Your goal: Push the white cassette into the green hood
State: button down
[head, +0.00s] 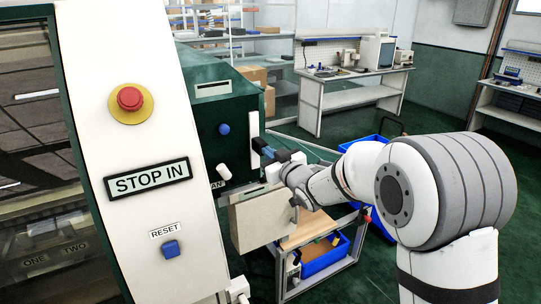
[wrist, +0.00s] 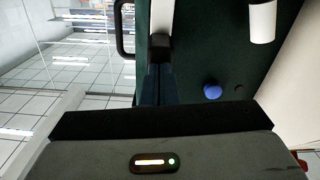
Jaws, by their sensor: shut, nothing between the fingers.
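The green hood (head: 205,115) stands behind the white panel, and its dark green face (wrist: 190,45) fills much of the wrist view. The white cassette (head: 255,131) shows as a narrow upright white strip at the hood's right edge; it is also at the top of the wrist view (wrist: 161,16). How deep it sits is hard to tell. My gripper (head: 267,155) is shut and empty, with its dark fingertips at the strip's lower part. In the wrist view the fingertips (wrist: 160,48) overlap the strip's end; whether they touch it is unclear.
A blue knob (head: 224,129) and a white cylinder (head: 223,172) project from the hood's face. A black handle (wrist: 124,30) is beside the strip in the wrist view. Below my arm are a beige box (head: 262,218) and a cart with a blue bin (head: 325,255).

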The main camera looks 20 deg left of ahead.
jog(key=s+d+f+m+h+b, duration=0.15)
jog(key=s+d+h, duration=0.25)
jog(key=d, duration=0.6)
jog(key=s+d+f+m+h+b, duration=0.1)
jog(key=s+d+m+h, duration=0.2)
jog(key=d, duration=0.7)
jog(key=s+d+f+m+h+b, duration=0.1)
jog(key=s+d+f+m+h, duration=0.2)
jog(key=d, duration=0.8)
jog(key=s+d+f+m+g+h, duration=0.1)
jog(key=s+d+g, duration=0.3)
jog(key=s, duration=0.7)
jog(key=s+d+f+m+g+h, duration=0.2)
jog(key=s+d+f+m+g, duration=0.1)
jog(key=s, duration=0.8)
jog(key=d+g, duration=0.1)
jog(key=d, duration=0.1)
jog(key=shift+d+f+g+h, duration=0.3)
jog(key=shift+d+g, duration=0.05)
jog(key=shift+g, duration=0.05)
jog(key=shift+s, duration=0.1)
